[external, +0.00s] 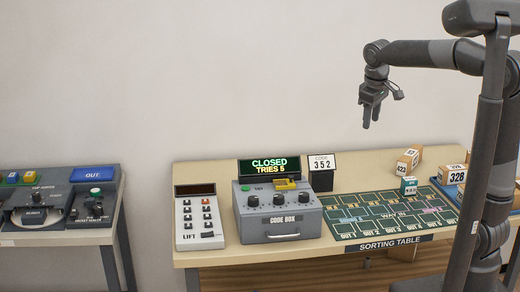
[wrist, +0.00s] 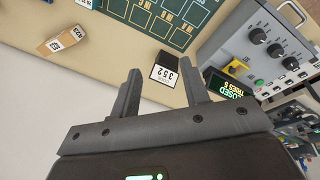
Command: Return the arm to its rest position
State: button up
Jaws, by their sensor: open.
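My gripper (external: 371,117) hangs in the air above the back of the sorting table (external: 375,250), its fingers pointing down. In the wrist view its two fingers (wrist: 162,82) stand apart with nothing between them. My arm reaches in from the right, its forearm about level and its upright part at the table's right side. The gripper touches nothing.
Below stand the grey code box (external: 278,213) reading "CLOSED TRIES 5", a 352 card holder (external: 321,172) and a lift keypad (external: 199,218). A tan box (external: 409,161), a teal box (external: 408,186) and a 328 box (external: 453,176) are at the right. The wall above is clear.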

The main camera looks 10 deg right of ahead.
jog(key=s+d+f+m+t, duration=0.1)
jog(key=s+d+f+m, duration=0.2)
jog(key=s+d, duration=0.5)
jog(key=s+d+f+m+t, duration=0.2)
jog(key=s+d+f+m, duration=0.2)
jog(key=s+d, duration=0.4)
jog(key=d+m, duration=0.1)
jog(key=d, duration=0.2)
jog(key=shift+d, duration=0.25)
jog(key=shift+s, duration=0.1)
jog(key=shift+c, duration=0.3)
